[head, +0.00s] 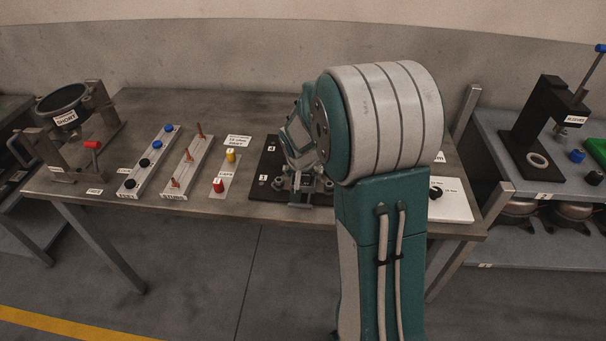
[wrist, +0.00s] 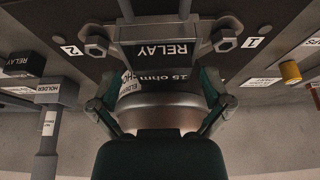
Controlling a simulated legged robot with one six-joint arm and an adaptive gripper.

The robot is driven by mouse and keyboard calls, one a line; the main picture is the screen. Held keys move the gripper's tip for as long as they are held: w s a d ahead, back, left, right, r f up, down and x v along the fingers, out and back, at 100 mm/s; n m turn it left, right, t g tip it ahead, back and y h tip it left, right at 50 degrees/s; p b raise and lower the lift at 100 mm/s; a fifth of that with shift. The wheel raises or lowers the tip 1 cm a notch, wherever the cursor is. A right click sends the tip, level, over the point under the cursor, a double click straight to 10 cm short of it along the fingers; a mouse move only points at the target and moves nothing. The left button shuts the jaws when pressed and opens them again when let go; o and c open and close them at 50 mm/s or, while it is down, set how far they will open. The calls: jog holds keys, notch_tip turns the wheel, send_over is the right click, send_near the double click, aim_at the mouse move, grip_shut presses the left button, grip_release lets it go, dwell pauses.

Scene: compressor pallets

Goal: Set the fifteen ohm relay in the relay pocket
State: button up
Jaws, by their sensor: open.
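A dark block labelled RELAY (wrist: 165,50) lies in the middle of the wrist view, with a 15 ohm label (wrist: 165,75) just below it. The lettering is upside down. My gripper (wrist: 160,104) is open, its jaws spread to the left and right below these labels. I cannot tell whether a jaw touches the block. In the head view my gripper (head: 305,184) is low over the dark board (head: 262,192), and my arm hides much of that area.
Left of the board on the bench (head: 85,180) stand a yellow-topped piece (head: 231,155), a red-topped piece (head: 218,185) and rails of pegs. A white plate (head: 455,207) lies right of my arm. The front bench edge is close to the board.

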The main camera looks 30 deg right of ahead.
jog(key=v, duration=1.1)
jog(key=s+a+r+n+y, duration=0.1)
jog(key=s+a+r+n, duration=0.1)
jog(key=s+a, duration=0.2)
jog(key=s+a+r+n+t, duration=0.1)
jog(key=s+a+r+n, duration=0.1)
jog(key=s, duration=0.8)
jog(key=s+a+r+n+y, duration=0.1)
jog(key=s+a+r+n, duration=0.1)
jog(key=s+a, duration=0.4)
jog(key=shift+s+r+n+t+y, duration=0.35)
jog(key=shift+s+r, duration=0.3)
jog(key=shift+s, duration=0.4)
